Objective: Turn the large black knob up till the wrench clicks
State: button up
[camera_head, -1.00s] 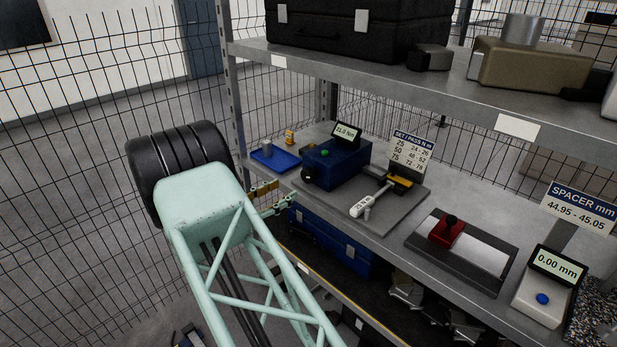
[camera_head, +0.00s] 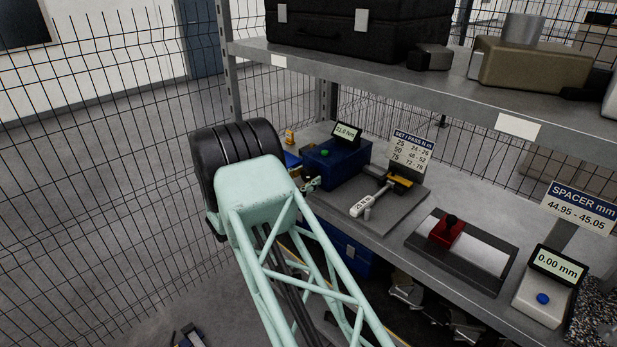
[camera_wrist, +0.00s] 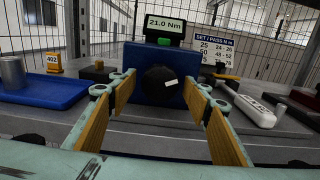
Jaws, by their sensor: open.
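The large black knob (camera_wrist: 160,87) is round with a small white mark and sits on the front of the blue tester box (camera_wrist: 193,92). In the head view the knob is hidden behind my arm, while the tester box (camera_head: 333,163) shows. My gripper (camera_wrist: 158,82) is open, its yellow-padded fingers on either side of the knob in the picture; I cannot tell whether they touch it. The display (camera_wrist: 164,27) reads 21.0 Nm. The torque wrench (camera_head: 371,199) lies to the right on the grey plate, its white handle marked 25 N; it also shows in the wrist view (camera_wrist: 243,105).
A blue tray (camera_wrist: 40,95) with a metal cylinder (camera_wrist: 12,73) stands left of the tester. A sign (camera_head: 411,154) lists set and pass values. A red-and-black fixture (camera_head: 447,230) and a spacer gauge (camera_head: 545,290) stand further right. An upper shelf (camera_head: 450,92) overhangs the bench.

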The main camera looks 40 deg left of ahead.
jog(key=shift+w, duration=0.8)
jog(key=c, duration=0.9)
jog(key=shift+m+b, duration=0.5)
jog(key=shift+b, duration=0.3)
jog(key=o, duration=0.9)
jog(key=shift+s, duration=0.15)
jog(key=s+a, duration=0.1)
jog(key=s, duration=1)
jog(key=shift+s, duration=0.35)
